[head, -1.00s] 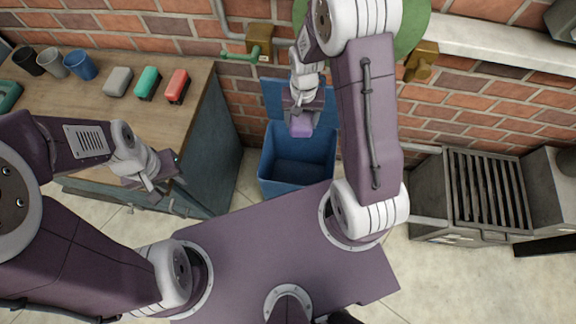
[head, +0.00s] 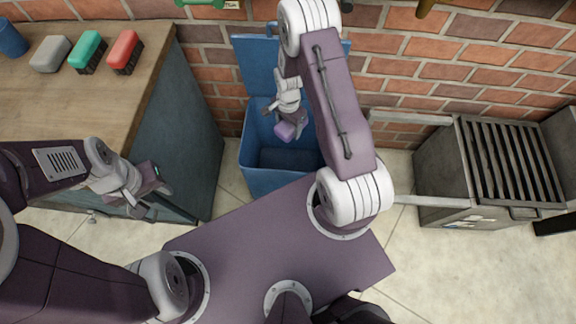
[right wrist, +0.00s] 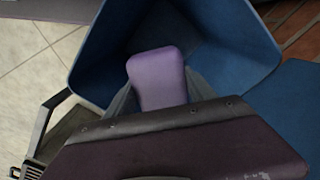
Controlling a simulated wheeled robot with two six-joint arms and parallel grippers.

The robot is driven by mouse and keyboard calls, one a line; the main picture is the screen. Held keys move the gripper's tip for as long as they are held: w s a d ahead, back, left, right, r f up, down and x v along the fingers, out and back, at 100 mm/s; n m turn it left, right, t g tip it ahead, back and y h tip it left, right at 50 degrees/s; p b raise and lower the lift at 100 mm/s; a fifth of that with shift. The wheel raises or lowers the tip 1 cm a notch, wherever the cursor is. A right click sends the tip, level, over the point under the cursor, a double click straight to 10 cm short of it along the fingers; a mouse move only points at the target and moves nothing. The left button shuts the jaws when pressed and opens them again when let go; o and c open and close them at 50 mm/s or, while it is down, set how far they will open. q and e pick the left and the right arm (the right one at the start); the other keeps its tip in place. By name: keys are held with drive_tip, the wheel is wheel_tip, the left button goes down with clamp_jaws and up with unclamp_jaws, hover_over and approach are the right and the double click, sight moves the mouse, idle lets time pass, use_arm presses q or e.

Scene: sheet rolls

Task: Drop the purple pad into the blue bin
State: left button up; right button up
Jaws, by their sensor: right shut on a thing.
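The purple pad (head: 286,131) is held in my right gripper (head: 290,122), over the open mouth of the blue bin (head: 270,182). In the right wrist view the pad (right wrist: 157,78) shows in front of the bin's hollow inside (right wrist: 225,45), and the gripper is shut on it. The bin stands on the floor below the brick wall with its lid raised behind. My left gripper (head: 143,200) is at the left, by the workbench's front edge, and holds nothing that I can see; its finger gap is unclear.
A wooden-topped workbench (head: 75,110) at the left bears a grey (head: 50,54), a green (head: 88,50) and a red block (head: 125,50), and a blue cup (head: 11,38). A grill with slats (head: 510,160) stands at the right. Pale floor is clear between bin and grill.

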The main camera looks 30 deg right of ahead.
wheel_tip(320, 180, down, 6)
drive_tip(key=b, duration=0.4)
drive_tip(key=shift+r+b, duration=0.25)
drive_tip(key=shift+b, duration=0.15)
drive_tip(key=o, duration=1.5)
wheel_tip(320, 180, up, 9)
drive_tip(key=p, duration=0.3)
drive_tip(key=shift+p, duration=0.3)
